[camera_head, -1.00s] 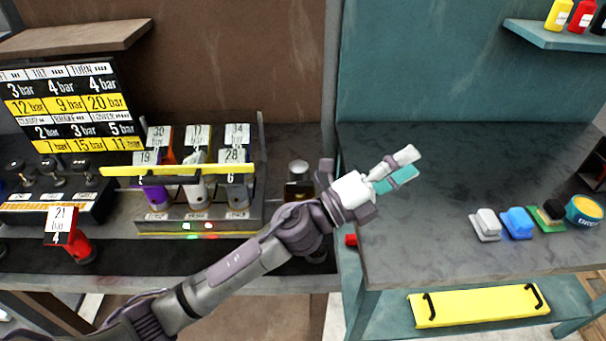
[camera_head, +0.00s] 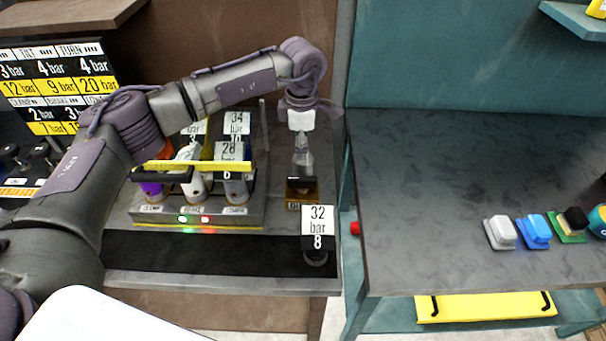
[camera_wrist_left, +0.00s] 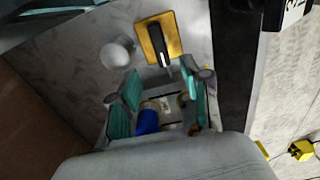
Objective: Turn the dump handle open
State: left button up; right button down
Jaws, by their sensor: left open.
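The dump handle is a black lever on a yellow plate (camera_head: 302,192), on the dark bench at the right end of the rack. In the left wrist view the black handle (camera_wrist_left: 161,45) lies across its yellow plate (camera_wrist_left: 146,38), ahead of the fingers. My left gripper (camera_head: 302,163) hangs pointing down over the plate area, partly covering what is behind it. In the wrist view its teal fingers (camera_wrist_left: 160,90) are spread apart, with the handle's near end just beyond them; I cannot tell whether they touch it. My right gripper is not in view.
A rack (camera_head: 245,214) with several tagged tools and a yellow bar (camera_head: 215,165) stands to the left. A tag reading 32 bar (camera_head: 318,220) stands in front of the plate. A pale round object (camera_wrist_left: 116,53) is beside the plate. The grey table (camera_head: 420,200) is mostly clear.

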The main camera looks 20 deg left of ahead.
aim_at(302, 178)
pick_arm(q)
notch_tip(302, 178, down, 10)
jog(key=p, duration=0.3)
jog(key=shift+f, duration=0.7)
grip_shut()
